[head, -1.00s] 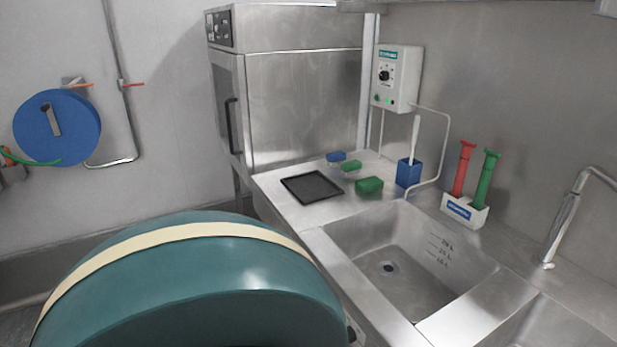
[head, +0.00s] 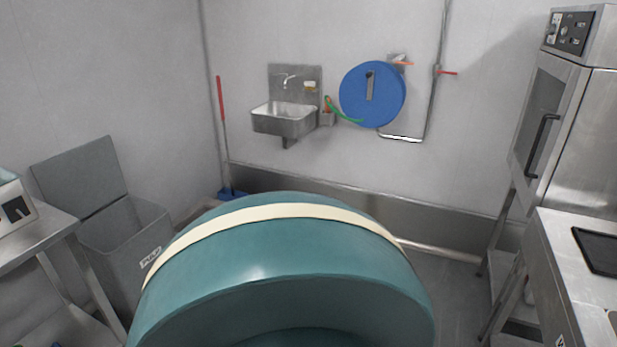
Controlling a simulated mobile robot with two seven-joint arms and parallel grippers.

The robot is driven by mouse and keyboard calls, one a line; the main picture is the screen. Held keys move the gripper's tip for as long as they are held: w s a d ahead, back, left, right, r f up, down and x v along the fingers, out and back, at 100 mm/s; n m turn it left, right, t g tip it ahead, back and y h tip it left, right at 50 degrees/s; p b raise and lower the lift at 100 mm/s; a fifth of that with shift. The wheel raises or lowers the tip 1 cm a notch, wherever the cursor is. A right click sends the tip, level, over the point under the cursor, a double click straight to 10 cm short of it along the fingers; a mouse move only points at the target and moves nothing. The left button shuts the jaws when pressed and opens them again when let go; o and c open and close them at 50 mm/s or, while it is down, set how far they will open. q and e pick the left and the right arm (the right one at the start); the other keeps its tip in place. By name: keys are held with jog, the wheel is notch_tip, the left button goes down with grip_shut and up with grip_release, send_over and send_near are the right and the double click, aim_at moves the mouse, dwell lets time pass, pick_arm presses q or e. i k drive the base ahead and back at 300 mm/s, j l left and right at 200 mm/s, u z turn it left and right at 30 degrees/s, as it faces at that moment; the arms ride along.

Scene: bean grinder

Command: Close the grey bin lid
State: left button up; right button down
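The grey bin (head: 105,240) stands on the floor at the left, beside a metal table. It has a white label on its front. Its flat grey lid (head: 80,175) stands raised and leaning back at the rear left edge, so the bin is open. The bin's lower right part is hidden behind a large teal rounded form in the foreground. Neither of my grippers shows in the head view.
A metal table (head: 35,238) stands close to the bin's left. Behind are a small wall sink (head: 285,118), a red-handled tool (head: 222,120) and a blue hose reel (head: 372,95). A steel cabinet (head: 590,130) and counter (head: 570,265) stand at the right.

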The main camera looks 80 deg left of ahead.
aim_at(81, 180)
jog(key=u, duration=3.9)
jog(key=i+l, duration=0.95)
jog(key=i, duration=0.25)
jog(key=i+l, duration=0.5)
jog(key=i, duration=0.1)
